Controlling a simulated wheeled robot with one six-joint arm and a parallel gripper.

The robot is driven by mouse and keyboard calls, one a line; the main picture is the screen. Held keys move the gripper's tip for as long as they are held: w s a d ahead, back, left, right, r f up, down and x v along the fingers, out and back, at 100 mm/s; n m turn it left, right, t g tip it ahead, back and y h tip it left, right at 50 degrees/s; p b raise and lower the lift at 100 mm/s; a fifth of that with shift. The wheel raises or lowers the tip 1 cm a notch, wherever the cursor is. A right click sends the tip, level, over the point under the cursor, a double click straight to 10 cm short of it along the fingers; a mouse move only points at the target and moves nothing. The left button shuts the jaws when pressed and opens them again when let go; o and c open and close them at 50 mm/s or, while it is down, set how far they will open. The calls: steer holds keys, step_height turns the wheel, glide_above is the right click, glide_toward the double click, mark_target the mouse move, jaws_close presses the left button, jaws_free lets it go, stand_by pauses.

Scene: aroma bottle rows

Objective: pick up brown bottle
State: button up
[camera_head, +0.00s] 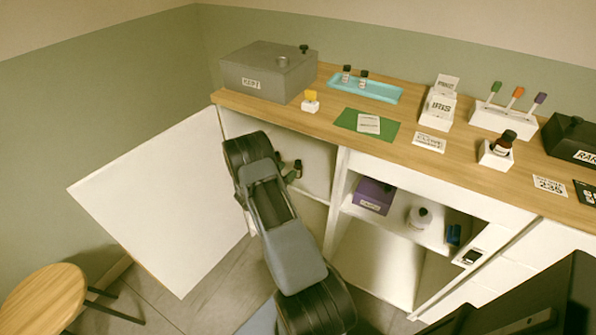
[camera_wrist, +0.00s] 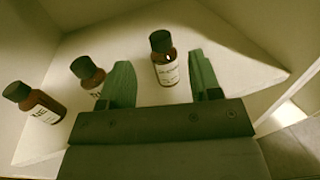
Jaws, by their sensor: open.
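Three brown bottles with black caps and white labels stand on a white shelf in the wrist view. A third bottle (camera_wrist: 42,106) is farther left. In the head view my arm reaches into the open cabinet, and one dark bottle (camera_head: 298,168) shows beside the gripper finger (camera_head: 290,177). The other shelf bottles are hidden there.
The cabinet door (camera_head: 150,205) stands open at left. The wooden countertop (camera_head: 400,151) is above the arm. On it, small bottles stand in a teal tray (camera_head: 385,94) and another in a white holder (camera_head: 492,156). A purple box (camera_head: 373,193) sits in the neighbouring compartment.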

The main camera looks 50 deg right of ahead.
mark_target(296, 163)
steer(key=shift+s+d+r, duration=0.1)
steer(key=shift+d+r, duration=0.05)
steer(key=shift+d, duration=3.9)
steer(key=c, duration=1)
